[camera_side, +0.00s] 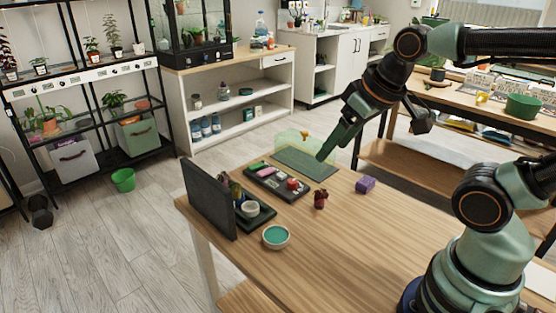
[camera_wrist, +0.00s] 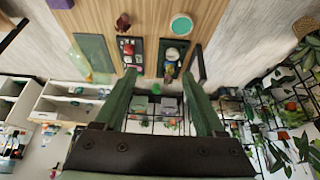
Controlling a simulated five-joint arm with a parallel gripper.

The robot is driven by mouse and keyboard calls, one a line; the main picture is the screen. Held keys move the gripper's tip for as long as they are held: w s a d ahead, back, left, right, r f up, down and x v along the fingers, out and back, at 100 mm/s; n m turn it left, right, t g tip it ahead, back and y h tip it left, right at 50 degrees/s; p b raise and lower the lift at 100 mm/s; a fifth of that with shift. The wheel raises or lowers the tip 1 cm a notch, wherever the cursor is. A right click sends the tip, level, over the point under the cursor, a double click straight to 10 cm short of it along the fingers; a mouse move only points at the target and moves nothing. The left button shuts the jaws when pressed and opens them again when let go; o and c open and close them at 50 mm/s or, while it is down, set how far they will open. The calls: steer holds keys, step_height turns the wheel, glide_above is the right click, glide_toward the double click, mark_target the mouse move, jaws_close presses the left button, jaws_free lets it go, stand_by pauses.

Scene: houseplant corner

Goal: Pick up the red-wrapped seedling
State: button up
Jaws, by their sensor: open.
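The red-wrapped seedling (camera_side: 320,199) stands on the wooden table, right of the dark tray in the side view. It is small and dark red, with a small top. A reddish-brown shape at the top of the wrist view (camera_wrist: 122,22) looks like the same seedling. My gripper (camera_side: 323,156) is above the table near the green mat, behind and above the seedling in the side view. In the wrist view my gripper (camera_wrist: 158,78) has its two green fingers wide apart with nothing between them. It is not touching the seedling.
A dark tray (camera_side: 263,188) of small items and a green mat (camera_side: 320,171) lie beyond the seedling. A purple block (camera_side: 365,184) sits to its right. A teal dish (camera_side: 276,237), a white pot (camera_side: 250,209) and an upright dark panel (camera_side: 208,198) are left. The front tabletop is clear.

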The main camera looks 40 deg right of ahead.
steer(key=n+g, duration=0.5)
steer(key=n, duration=0.9)
glide_above(320, 196)
step_height(320, 196, down, 12)
steer(key=shift+g, duration=0.3)
steer(key=f, duration=0.7)
steer(key=shift+w+a+f, duration=0.1)
steer(key=shift+w+a, duration=0.05)
steer(key=shift+a, duration=0.1)
steer(key=shift+d+f, duration=0.15)
steer(key=shift+f, duration=1.2)
steer(key=shift+d+f, duration=0.15)
steer(key=shift+f, duration=1.15)
jaws_close()
